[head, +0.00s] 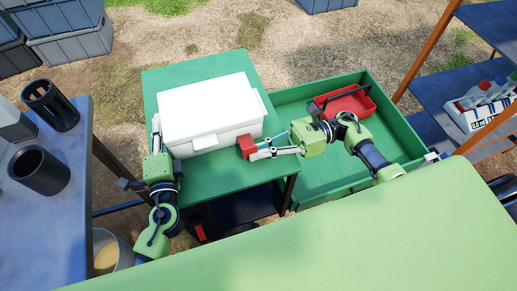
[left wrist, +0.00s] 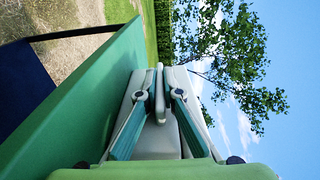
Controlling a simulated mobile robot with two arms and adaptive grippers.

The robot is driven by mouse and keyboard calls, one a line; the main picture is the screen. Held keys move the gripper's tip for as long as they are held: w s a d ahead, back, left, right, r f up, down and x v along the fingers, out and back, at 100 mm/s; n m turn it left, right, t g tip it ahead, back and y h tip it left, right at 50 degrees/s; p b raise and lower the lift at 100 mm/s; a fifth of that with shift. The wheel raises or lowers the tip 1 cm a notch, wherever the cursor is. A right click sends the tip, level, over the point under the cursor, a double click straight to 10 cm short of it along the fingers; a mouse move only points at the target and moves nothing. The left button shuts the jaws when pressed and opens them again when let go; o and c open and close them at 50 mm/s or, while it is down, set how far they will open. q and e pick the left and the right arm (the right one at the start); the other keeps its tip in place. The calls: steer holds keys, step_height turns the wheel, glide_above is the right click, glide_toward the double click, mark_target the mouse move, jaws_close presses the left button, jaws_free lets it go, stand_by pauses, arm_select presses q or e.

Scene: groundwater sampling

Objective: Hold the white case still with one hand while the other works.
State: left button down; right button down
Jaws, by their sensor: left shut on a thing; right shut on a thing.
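The white case (head: 211,108) stands with its lid down on the green table (head: 160,82). A latch tab shows on its front. My left gripper (head: 156,128) is at the case's left side. In the left wrist view its fingers (left wrist: 160,92) are closed together on a pale part sticking out from the case's side (left wrist: 140,110). My right gripper (head: 257,152) is shut on a small red block (head: 246,144), close to the case's front right corner. Whether the block touches the case or the table, I cannot tell.
A green tray-topped table (head: 290,97) with a red basket (head: 342,103) stands to the right, under my right arm. A blue table (head: 75,200) with black cylinders (head: 39,171) is at the left. A rack with bottles (head: 485,98) is at the far right.

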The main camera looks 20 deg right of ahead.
steer(key=shift+r+m, duration=0.1)
steer(key=shift+m, duration=0.2)
steer(key=r+m, duration=0.1)
steer(key=m, duration=0.2)
steer(key=shift+d+r, duration=0.1)
steer(key=shift+r, duration=0.25)
steer(key=m, duration=0.1)
steer(key=r+m, duration=0.1)
steer(key=m, duration=0.2)
steer(key=shift+w+r, duration=0.3)
steer(key=shift+w, duration=0.05)
steer(key=m, duration=0.2)
steer(key=w+r+m, duration=0.1)
steer(key=m, duration=0.1)
steer(key=shift+w+r, duration=0.15)
steer(key=shift+r, duration=0.05)
steer(key=shift+w+r+m, duration=0.2)
steer(key=shift+w+m, duration=0.1)
steer(key=shift+m, duration=0.5)
steer(key=shift+w+r+m, duration=0.15)
steer(key=shift+w+m, duration=0.1)
steer(key=shift+m, duration=0.55)
steer(key=shift+w, duration=0.1)
steer(key=c, duration=2.2)
jaws_free()
